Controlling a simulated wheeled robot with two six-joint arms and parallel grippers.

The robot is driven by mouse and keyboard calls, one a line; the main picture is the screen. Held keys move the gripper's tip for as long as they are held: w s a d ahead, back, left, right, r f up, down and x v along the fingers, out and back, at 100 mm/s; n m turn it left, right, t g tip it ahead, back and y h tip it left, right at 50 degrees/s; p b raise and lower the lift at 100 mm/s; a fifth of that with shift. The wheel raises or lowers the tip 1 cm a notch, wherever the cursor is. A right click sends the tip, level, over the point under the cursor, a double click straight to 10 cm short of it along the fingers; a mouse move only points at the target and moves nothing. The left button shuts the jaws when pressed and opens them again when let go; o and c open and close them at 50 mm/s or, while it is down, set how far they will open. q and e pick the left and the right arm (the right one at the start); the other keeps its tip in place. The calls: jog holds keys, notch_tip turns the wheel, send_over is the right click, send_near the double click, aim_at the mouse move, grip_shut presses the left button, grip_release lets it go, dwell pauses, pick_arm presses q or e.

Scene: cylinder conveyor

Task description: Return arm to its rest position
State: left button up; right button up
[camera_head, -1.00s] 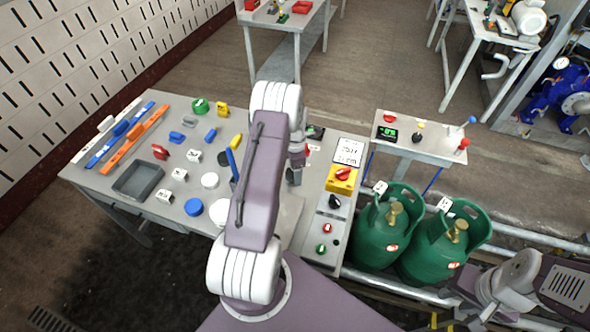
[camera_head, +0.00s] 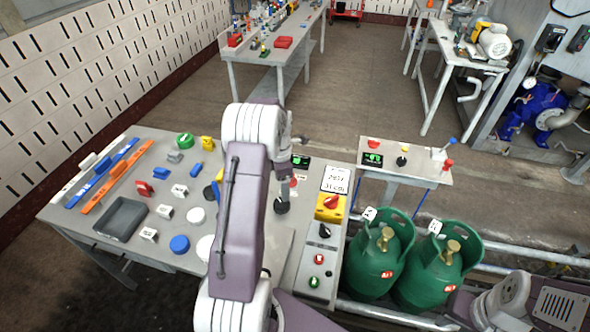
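My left arm (camera_head: 238,220) rises from the bottom edge and is folded upright in front of the workbench (camera_head: 120,240). Its upper white joint (camera_head: 255,125) and grey wrist part (camera_head: 281,157) are over the bench's right half. A dark round knob (camera_head: 281,206) stands on the bench beside my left arm.
The bench holds a grey tray (camera_head: 109,233), blue and orange bars (camera_head: 116,178), white and blue discs, and a control strip with a red knob (camera_head: 331,201). Two green gas cylinders (camera_head: 375,258) stand right of it. A small side table (camera_head: 425,170) is behind them.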

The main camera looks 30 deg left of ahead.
pick_arm(q)
jog(key=s+d+r+m+t, duration=0.1)
jog(key=d+r+m, duration=0.25)
jog(key=d, duration=0.35)
jog(key=s+d+r+m, duration=0.1)
jog(key=d+r+m, duration=0.1)
jog(key=d+r, duration=0.4)
jog(key=s+d+f+m, duration=0.2)
jog(key=s+m, duration=0.5)
jog(key=m, duration=0.4)
jog(key=s+d+f+m, duration=0.2)
jog(key=s+d+m, duration=0.3)
jog(key=s+m, duration=0.3)
jog(key=m, duration=0.3)
jog(key=shift+f, duration=0.4)
